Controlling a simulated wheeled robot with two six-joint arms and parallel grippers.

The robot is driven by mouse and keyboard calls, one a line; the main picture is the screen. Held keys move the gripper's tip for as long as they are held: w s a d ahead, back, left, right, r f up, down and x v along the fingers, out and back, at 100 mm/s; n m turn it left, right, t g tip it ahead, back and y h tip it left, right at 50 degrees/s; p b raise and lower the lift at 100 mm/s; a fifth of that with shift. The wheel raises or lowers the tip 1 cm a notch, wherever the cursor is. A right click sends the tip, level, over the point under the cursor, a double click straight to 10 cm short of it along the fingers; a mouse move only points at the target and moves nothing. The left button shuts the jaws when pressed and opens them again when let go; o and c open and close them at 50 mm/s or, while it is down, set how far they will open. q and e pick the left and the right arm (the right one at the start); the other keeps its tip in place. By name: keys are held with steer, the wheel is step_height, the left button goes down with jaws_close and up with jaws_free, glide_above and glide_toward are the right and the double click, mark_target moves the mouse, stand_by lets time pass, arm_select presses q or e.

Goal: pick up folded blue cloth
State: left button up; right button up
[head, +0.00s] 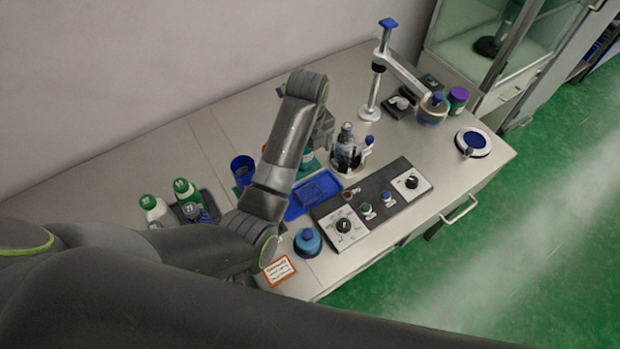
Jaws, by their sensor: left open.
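A flat blue piece that looks like the folded blue cloth (316,190) lies on the bench, left of the dark control panel. My left arm covers part of its left side. My left gripper (324,130) is open, above the bench and farther back than the cloth, near the glass bottles. My own wrist and forearm hide much of it, and its fingertips are hard to make out. I see nothing held in it. My right gripper is not in view.
A control panel (373,205) with knobs is right of the cloth. A round blue-topped jar (308,242) stands in front, a blue cup (243,169) to the left, and a dark bottle (346,154) behind. A tall stand (375,85) is farther back. The bench's left rear is clear.

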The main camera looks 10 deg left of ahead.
arm_select(q)
step_height(320, 180, down, 4)
steer(key=s+b, duration=0.1)
steer(key=b, duration=0.1)
steer(key=p, duration=0.1)
glide_above(308, 190)
step_height(308, 190, down, 7)
steer(key=shift+s+a+r, duration=0.1)
steer(key=shift+s, duration=0.05)
steer(key=shift+f, duration=0.7)
step_height(308, 190, down, 4)
steer(key=shift+r+p, duration=0.15)
steer(key=shift+p, duration=0.35)
steer(key=shift+f, duration=0.5)
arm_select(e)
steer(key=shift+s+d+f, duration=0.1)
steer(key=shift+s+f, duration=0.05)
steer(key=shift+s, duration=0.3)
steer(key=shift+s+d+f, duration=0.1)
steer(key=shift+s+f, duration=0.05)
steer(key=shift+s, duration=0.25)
